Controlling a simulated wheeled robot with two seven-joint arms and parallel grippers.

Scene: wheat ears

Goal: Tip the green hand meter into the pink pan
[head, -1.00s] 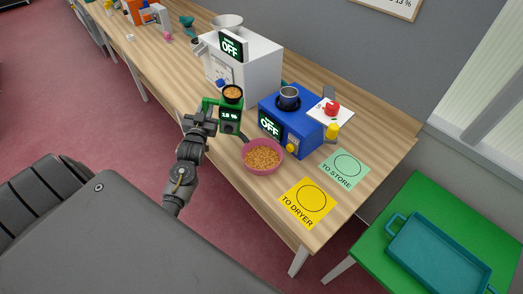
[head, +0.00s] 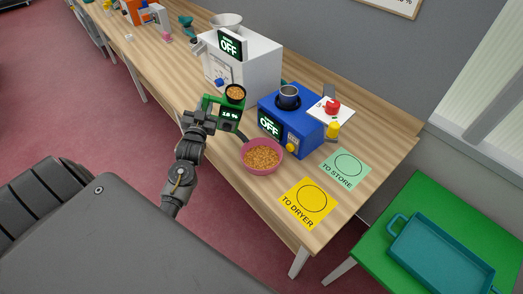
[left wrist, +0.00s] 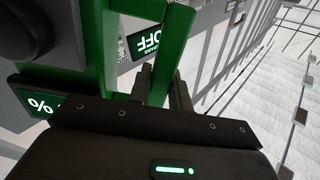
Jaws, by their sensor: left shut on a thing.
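The green hand meter (head: 228,112) has a round cup of grain (head: 235,93) on top and a small display that seems to read 18 %. My left gripper (head: 208,112) is shut on its green frame, which also fills the upper left of the left wrist view (left wrist: 168,50). The meter is slightly tilted, up and to the left of the pink pan (head: 246,168). The pan stands on the table and holds golden grain (head: 263,157). My right gripper is not in view.
A blue machine (head: 283,128) with a metal cup stands right of the meter, and a white machine (head: 243,62) behind it; both displays read OFF. A yellow TO DRYER card (head: 307,204) and a green TO STORE card (head: 345,169) lie to the right. A teal tray (head: 437,262) sits on a green table.

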